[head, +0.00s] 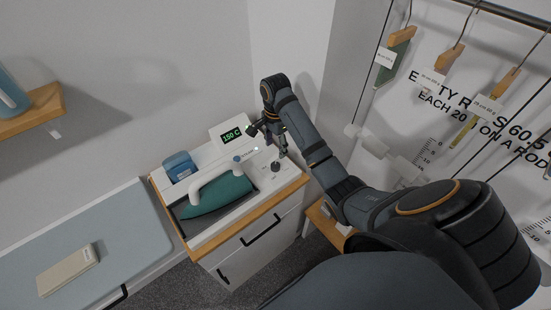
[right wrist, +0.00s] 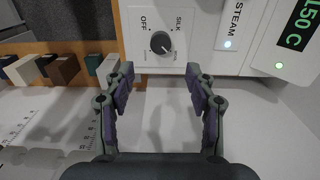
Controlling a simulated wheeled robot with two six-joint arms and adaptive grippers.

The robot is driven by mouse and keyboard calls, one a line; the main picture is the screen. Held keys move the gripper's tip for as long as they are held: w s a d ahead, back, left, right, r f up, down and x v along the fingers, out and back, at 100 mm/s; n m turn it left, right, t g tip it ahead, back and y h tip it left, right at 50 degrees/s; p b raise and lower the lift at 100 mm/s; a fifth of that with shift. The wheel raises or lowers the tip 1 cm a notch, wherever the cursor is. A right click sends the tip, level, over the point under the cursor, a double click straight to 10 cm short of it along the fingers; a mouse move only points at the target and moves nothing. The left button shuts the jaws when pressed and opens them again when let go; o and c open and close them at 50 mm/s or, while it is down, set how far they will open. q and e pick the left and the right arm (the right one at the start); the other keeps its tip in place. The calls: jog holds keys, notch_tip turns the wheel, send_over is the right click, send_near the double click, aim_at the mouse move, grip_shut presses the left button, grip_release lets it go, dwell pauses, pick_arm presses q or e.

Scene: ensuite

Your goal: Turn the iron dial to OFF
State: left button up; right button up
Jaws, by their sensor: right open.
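The iron dial (right wrist: 161,42) is a dark round knob on a white panel in the right wrist view. OFF is printed at its upper left and SILK at its upper right; the lower labels are too small to read. Its pale mark seems to point to the lower right, away from OFF. The dial also shows in the head view (head: 276,166). My right gripper (right wrist: 160,78) is open and empty, its fingers apart and short of the dial, not touching it. It also shows in the head view (head: 272,142) above the panel. My left gripper is out of view.
The teal iron (head: 214,194) with a white handle rests left of the dial. A display (head: 231,134) reads 150 C, and a STEAM panel (right wrist: 229,25) has a lit light. A blue container (head: 179,166) stands behind the iron. Hanging tags and a rod are at the right.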

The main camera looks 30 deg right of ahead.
aim_at(275, 165)
notch_tip(275, 165, down, 9)
jog(key=b, duration=0.7)
jog(key=shift+f, duration=0.15)
jog(key=shift+f+b, duration=0.3)
jog(key=shift+c, duration=0.2)
